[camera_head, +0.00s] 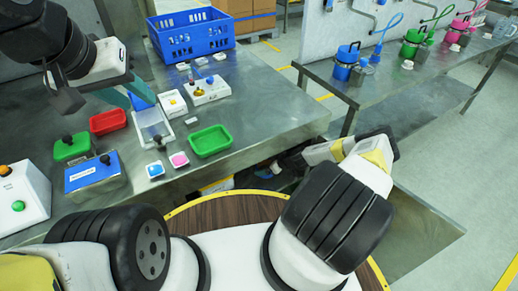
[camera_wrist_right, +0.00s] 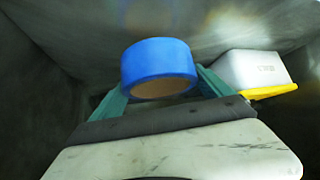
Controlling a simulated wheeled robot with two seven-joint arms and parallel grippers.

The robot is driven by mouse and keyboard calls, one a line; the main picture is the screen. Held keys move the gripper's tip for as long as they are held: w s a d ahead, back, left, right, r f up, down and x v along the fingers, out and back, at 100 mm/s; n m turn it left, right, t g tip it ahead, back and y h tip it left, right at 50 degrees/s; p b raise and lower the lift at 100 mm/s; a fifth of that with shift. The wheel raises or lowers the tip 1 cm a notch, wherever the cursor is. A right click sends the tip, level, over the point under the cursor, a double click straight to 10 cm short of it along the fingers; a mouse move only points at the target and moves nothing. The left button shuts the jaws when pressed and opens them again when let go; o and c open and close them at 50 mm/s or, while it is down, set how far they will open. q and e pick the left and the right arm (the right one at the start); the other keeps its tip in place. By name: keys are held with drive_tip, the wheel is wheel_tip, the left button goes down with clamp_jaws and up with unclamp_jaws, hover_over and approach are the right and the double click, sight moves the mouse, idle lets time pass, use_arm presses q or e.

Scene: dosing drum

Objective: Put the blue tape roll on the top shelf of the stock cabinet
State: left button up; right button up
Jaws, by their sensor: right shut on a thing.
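The blue tape roll (camera_wrist_right: 158,62) is in the right wrist view, between the green fingers of my right gripper (camera_wrist_right: 162,92). The gripper is shut on it, with the roll's brown core turned toward the camera. In the head view my right arm reaches down past the table's front edge, and neither the right fingertips nor the roll can be made out. My left gripper (camera_head: 135,94) is above the left part of the metal table; its finger gap is unclear. I cannot identify the stock cabinet or its top shelf in either view.
The metal table (camera_head: 265,105) carries a blue crate (camera_head: 190,42), a green tray (camera_head: 210,141), a red tray (camera_head: 108,121) and small devices. A second bench (camera_head: 400,85) with coloured pots stands behind right. Grey surfaces surround the roll; a white yellow-edged shape (camera_wrist_right: 252,68) is beside it.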

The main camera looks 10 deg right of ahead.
drive_tip(key=shift+d+f, duration=0.1)
drive_tip(key=shift+f, duration=1.65)
drive_tip(key=shift+f, duration=0.1)
drive_tip(key=o, duration=1.4)
drive_tip(key=v, duration=1.2)
